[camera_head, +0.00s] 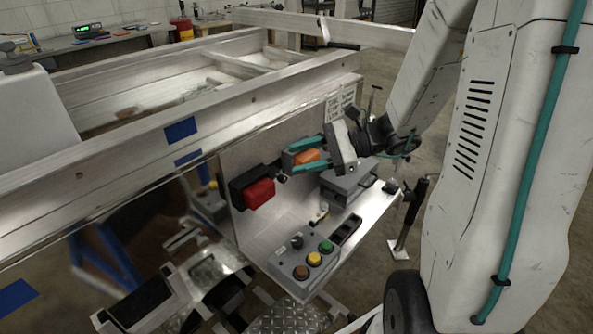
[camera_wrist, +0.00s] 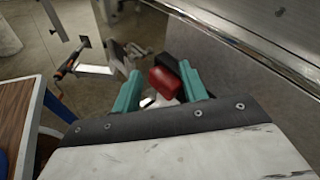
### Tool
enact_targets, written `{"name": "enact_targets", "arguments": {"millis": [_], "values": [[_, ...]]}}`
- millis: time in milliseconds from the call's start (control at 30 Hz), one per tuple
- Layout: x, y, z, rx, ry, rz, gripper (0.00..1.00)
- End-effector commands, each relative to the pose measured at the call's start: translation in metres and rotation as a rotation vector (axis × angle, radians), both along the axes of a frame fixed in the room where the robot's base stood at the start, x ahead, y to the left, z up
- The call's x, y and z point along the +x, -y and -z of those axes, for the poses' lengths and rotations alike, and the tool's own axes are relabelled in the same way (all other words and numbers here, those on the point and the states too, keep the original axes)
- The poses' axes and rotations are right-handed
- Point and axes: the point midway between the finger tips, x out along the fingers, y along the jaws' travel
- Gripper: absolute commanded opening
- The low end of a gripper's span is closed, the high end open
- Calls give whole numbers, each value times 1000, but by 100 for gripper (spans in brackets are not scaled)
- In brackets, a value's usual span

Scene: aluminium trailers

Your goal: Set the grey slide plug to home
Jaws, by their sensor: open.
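I cannot single out the grey slide plug with certainty. A grey block-like housing (camera_head: 350,183) stands on the metal shelf below my gripper. A small pale grey piece (camera_wrist: 158,101) shows between the fingers in the wrist view, below a red block. My gripper (camera_head: 300,158) has teal fingers, spread apart, in front of the upright metal panel. It also shows open in the wrist view (camera_wrist: 158,93). An orange patch (camera_head: 307,156) shows between the fingers in the head view; I cannot tell what it belongs to. I see nothing clearly gripped.
A red block (camera_head: 260,193) on a black housing sticks out from the panel. A grey box with coloured buttons (camera_head: 305,260) sits on the shelf's front left. A printed sign (camera_head: 339,105) is on the panel above. The aluminium trailer rail (camera_head: 215,122) runs behind.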

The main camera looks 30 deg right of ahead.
Motion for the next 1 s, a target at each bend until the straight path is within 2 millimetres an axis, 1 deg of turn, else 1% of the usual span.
{"name": "enact_targets", "arguments": {"millis": [33,200,300,433,600,933,1000], "values": [[-6,-8,-4,-31,14,-42,43],[-28,-30,-13,-138,56,-181,43],[-41,-40,-17,-199,77,-257,43],[-53,-48,-20,-256,101,-326,43],[-61,-51,-21,-291,114,-369,43],[-62,-52,-21,-296,116,-375,43],[-65,-54,-22,-312,124,-392,43]]}}
